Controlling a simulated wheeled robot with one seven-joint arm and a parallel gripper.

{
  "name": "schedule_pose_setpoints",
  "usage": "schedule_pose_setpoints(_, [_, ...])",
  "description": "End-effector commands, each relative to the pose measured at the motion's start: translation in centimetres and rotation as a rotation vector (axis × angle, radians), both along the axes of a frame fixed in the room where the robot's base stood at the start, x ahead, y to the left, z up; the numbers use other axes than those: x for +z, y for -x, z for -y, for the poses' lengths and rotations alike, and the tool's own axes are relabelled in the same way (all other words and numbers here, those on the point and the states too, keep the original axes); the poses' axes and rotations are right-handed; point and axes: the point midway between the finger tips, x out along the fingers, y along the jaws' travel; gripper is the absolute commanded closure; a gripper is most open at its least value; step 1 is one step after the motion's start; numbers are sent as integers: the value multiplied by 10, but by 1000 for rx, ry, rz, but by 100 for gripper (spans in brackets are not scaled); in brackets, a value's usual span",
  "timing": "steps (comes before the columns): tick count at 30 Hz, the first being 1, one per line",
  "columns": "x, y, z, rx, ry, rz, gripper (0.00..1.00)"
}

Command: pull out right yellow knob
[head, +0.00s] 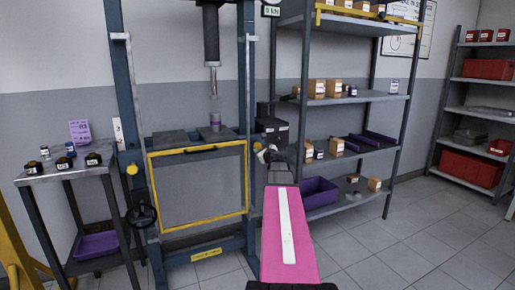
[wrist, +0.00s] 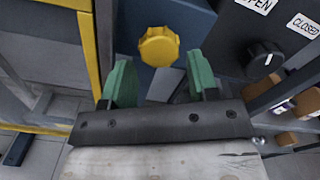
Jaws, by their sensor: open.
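The right yellow knob (wrist: 159,46) is on the blue press frame (wrist: 175,18), just right of the yellow-edged guard. My gripper (wrist: 160,66) is open, with its two green fingers apart, one on each side below the knob in the wrist view. The knob appears just beyond the fingertips, and nothing is held. The left yellow knob (head: 131,169) is on the left upright of the press.
A dark control box (wrist: 285,45) with OPEN and CLOSED labels and a black dial (wrist: 265,58) is close on the right. The yellow-framed guard (head: 200,183) is close on the left. A shelf rack (head: 345,98) stands right of the press; a small table (head: 72,170) stands left.

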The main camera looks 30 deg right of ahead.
Motion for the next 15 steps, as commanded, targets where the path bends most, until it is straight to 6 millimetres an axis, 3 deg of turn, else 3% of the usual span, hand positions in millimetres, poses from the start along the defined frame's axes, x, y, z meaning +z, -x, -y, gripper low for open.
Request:
schedule_pose_setpoints(1, [0,-14,2,1,0,0,45])
schedule_pose_setpoints(6, [0,-39,2,1,1,0,45])
schedule_pose_setpoints(15, [0,-47,1,0,1,0,45])
